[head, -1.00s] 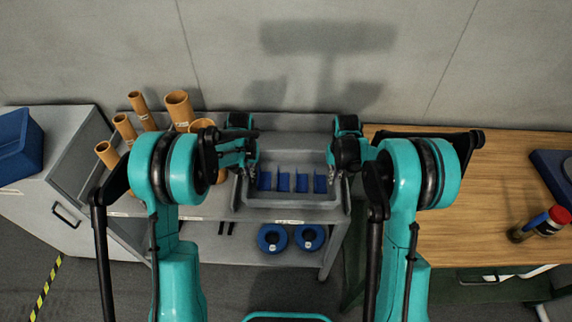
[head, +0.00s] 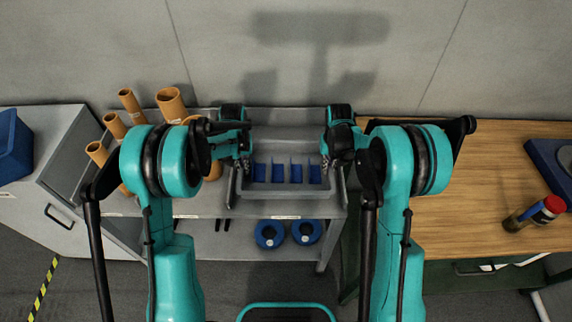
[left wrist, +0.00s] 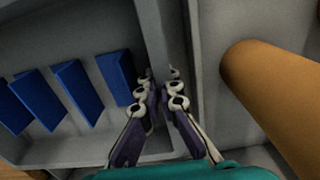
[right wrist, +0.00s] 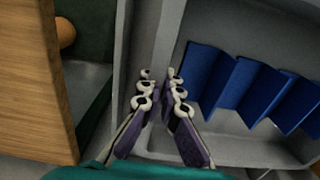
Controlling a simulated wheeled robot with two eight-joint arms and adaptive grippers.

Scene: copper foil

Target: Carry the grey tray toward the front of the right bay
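The grey tray (head: 284,207), with several blue dividers inside, is at the right part of the grey shelf unit in the head view. I cannot tell whether it rests on the shelf or hangs just above it. My left gripper (head: 243,168) is at the tray's left side; in the left wrist view its fingers (left wrist: 160,88) are close together on either side of the tray wall. My right gripper (head: 331,166) is at the right side; in the right wrist view its fingers (right wrist: 160,86) pinch the opposite wall. The wall hides the finger contacts.
Several orange tubes (head: 171,103) stand in the shelf's left part, one close beside my left gripper. Two blue rings (head: 270,234) lie on the lower level. A wooden table (head: 450,205) with a red-capped jar (head: 535,213) adjoins on the right. A wall is behind.

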